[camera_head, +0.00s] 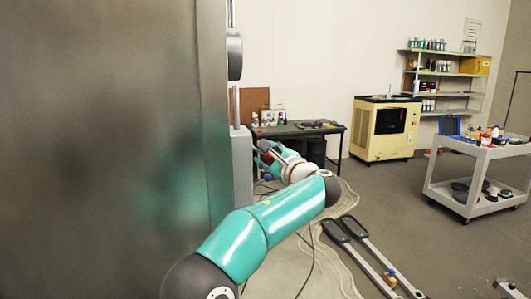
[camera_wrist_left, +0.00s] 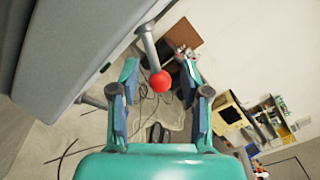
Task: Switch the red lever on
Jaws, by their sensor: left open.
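The red lever is a grey rod with a red ball knob (camera_wrist_left: 161,81) on its end, sticking out from a grey box (camera_wrist_left: 75,45) at the upper left of the left wrist view. In the head view the box (camera_head: 241,165) is on the edge of the large grey panel, and a small red spot (camera_head: 259,132) beside it appears to be the knob. My left gripper (camera_wrist_left: 159,72) is open, and the knob appears between its fingertips in the wrist view. I cannot tell whether they touch it. The gripper (camera_head: 264,158) is beside the box in the head view. My right gripper is not visible.
A large grey panel (camera_head: 100,120) fills the left side. Behind are a dark workbench (camera_head: 305,129), a cream machine (camera_head: 385,129) and shelves (camera_head: 446,75). A grey cart (camera_head: 478,178) stands at the right. Long dark-ended bars (camera_head: 365,250) and cables lie on the floor.

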